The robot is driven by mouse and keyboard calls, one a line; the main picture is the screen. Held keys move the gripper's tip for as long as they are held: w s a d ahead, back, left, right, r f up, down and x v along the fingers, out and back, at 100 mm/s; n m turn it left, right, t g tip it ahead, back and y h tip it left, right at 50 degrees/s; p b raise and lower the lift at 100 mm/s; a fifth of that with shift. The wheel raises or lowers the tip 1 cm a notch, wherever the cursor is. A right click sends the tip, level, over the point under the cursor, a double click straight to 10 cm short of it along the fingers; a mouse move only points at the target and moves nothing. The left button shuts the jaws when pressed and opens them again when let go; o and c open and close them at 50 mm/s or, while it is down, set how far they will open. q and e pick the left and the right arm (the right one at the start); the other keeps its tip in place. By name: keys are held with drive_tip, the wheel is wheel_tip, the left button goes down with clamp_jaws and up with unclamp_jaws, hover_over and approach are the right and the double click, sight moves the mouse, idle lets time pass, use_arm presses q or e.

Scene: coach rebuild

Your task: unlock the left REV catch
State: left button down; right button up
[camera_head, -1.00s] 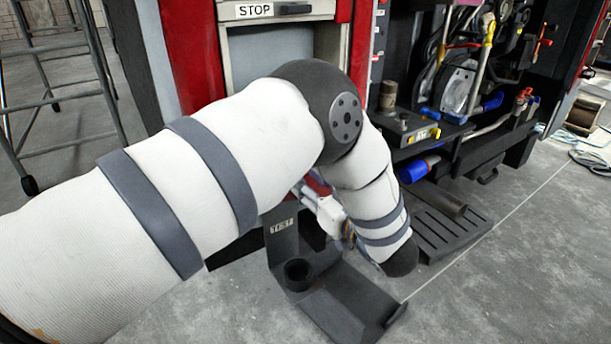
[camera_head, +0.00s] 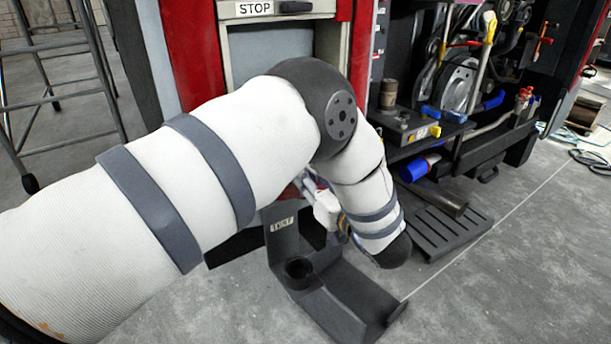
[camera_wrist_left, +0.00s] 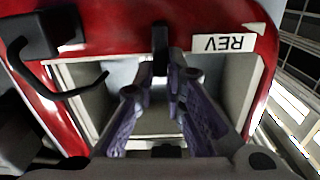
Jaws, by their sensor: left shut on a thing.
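A black catch (camera_wrist_left: 160,45) sits on the red frame beside a white REV label (camera_wrist_left: 223,43), which reads upside down in the left wrist view. My left gripper (camera_wrist_left: 162,75) has its purple-grey fingers closed together at the lower end of this catch. In the head view my left arm bends over and down in front of the red cabinet, and its fingers are hidden. The catch cannot be made out in the head view. My right gripper is in neither view.
A STOP label (camera_head: 254,8) marks the red cabinet's upper panel. A black stand marked TEST (camera_head: 282,224) is below my arm. Dark shelves (camera_head: 430,132) with tools are to the right, a ladder (camera_head: 62,100) to the left. Open grey floor lies at the front right.

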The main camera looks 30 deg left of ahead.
use_arm(q)
drive_tip(key=shift+w+d+f+m+b, duration=0.2)
drive_tip(key=shift+w+f+m, duration=0.15)
drive_tip(key=shift+m, duration=2.5)
drive_tip(key=shift+w+d+f+m+b, duration=0.15)
drive_tip(key=shift+f+m, duration=0.25)
drive_tip(key=shift+m, duration=2.5)
drive_tip(key=shift+w+d+f+m+b, duration=0.1)
drive_tip(key=shift+w+f+m+b, duration=0.2)
drive_tip(key=shift+m, duration=2.55)
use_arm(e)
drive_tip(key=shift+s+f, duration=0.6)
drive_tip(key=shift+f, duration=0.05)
use_arm(q)
drive_tip(key=c, duration=1.7)
unclamp_jaws()
drive_tip(key=shift+o, duration=0.2)
drive_tip(key=v, duration=1.2)
